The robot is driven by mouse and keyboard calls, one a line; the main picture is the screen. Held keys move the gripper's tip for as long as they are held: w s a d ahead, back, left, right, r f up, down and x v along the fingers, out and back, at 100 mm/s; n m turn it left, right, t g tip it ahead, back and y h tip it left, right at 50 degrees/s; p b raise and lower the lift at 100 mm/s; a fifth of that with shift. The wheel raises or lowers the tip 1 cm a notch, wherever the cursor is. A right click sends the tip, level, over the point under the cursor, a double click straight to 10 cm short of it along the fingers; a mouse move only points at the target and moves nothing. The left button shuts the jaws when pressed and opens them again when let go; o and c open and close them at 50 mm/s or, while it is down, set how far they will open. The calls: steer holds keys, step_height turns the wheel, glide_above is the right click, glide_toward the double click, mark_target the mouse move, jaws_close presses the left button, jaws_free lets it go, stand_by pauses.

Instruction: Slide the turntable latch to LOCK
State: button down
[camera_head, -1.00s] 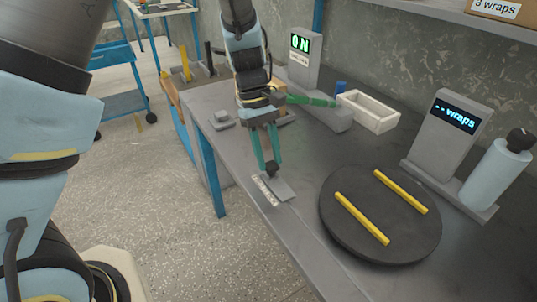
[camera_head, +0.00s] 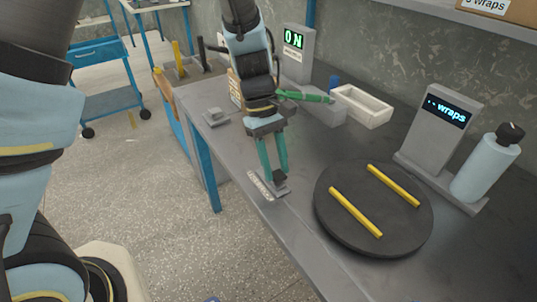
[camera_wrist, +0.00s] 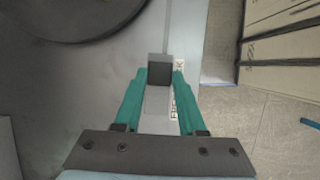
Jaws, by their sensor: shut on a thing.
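The turntable (camera_head: 340,232) is a dark round disc with two yellow bars on the grey bench. Its latch has a light grey plate (camera_head: 285,190) with a white lettered label (camera_head: 260,185) along its left side, at the bench's front edge. My gripper (camera_head: 277,181) points down with its teal fingers shut on the dark latch knob (camera_wrist: 160,68). In the wrist view the knob stands at the top end of the plate (camera_wrist: 156,103), beside one small label mark. Lower lettering is partly hidden by the right finger. The lettering is too small to read surely.
A grey display unit (camera_head: 425,128) with a pale blue bottle (camera_head: 485,168) stands right of the turntable. A white open bin (camera_head: 364,106), a green-handled tool (camera_head: 305,97) and an ON display (camera_head: 295,45) are behind. Bare bench lies in front of the turntable.

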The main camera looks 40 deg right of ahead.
steer(key=shift+s, duration=0.2)
steer(key=shift+c, duration=2.4)
jaws_free()
steer(key=b+v, duration=0.1)
steer(key=v, duration=0.9)
steer(key=shift+w+r, duration=0.25)
steer(key=shift+r, duration=0.1)
steer(key=w+a+t, duration=0.1)
steer(key=w+a, duration=0.7)
steer(key=a, duration=0.1)
steer(key=w+a+t, duration=0.2)
steer(key=a, duration=1.1)
steer(key=w+a+f+t, duration=0.1)
steer(key=w+a+t, duration=0.2)
steer(key=a, duration=1)
steer(key=shift+a+f+m, duration=0.3)
steer(key=shift+a+f, duration=0.05)
